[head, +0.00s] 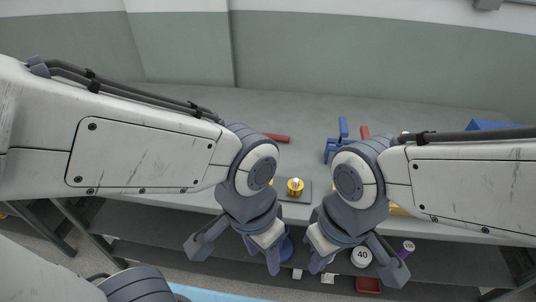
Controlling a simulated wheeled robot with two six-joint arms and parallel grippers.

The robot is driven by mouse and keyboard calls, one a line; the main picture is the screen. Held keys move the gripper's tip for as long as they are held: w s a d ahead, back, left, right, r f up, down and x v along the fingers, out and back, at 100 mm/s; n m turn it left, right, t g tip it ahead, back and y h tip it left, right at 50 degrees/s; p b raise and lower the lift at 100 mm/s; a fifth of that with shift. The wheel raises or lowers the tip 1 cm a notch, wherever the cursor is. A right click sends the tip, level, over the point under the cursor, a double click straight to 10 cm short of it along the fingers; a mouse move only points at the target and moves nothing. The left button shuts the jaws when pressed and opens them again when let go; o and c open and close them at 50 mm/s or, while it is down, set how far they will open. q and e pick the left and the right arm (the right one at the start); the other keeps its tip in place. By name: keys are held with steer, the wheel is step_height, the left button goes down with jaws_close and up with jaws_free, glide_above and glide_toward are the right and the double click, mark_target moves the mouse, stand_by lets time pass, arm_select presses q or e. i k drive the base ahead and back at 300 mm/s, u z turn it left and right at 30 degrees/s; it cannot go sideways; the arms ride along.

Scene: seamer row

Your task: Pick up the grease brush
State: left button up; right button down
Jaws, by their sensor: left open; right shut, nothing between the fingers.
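I cannot make out the grease brush for certain. A red bar (277,138), perhaps a handle, lies on the grey table (300,108) and is partly hidden behind my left arm. A second red piece (365,132) shows just behind my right arm, its lower part hidden. My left gripper (237,256) is open and empty, pointing down in front of the table's near edge. My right gripper (353,266) is shut on nothing, also in front of that edge. Both grippers are well apart from the red pieces.
A yellow part (295,187) sits on a dark plate (283,198) between the arms. Blue pieces (343,127) stand behind it; a blue object (484,125) is at far right. The lower shelf holds a white container marked 40 (361,258), a purple one (405,248) and a red tray (368,286).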

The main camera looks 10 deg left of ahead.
mark_target(275, 136)
steer(key=z, duration=0.15)
steer(key=k, duration=0.1)
steer(key=u, duration=1.1)
steer(key=i, duration=0.7)
steer(key=z, duration=1.05)
steer(key=k, duration=0.2)
steer(key=u, duration=0.6)
steer(key=k, duration=0.15)
steer(key=z, duration=0.9)
steer(key=i, duration=0.55)
steer(key=u, duration=0.4)
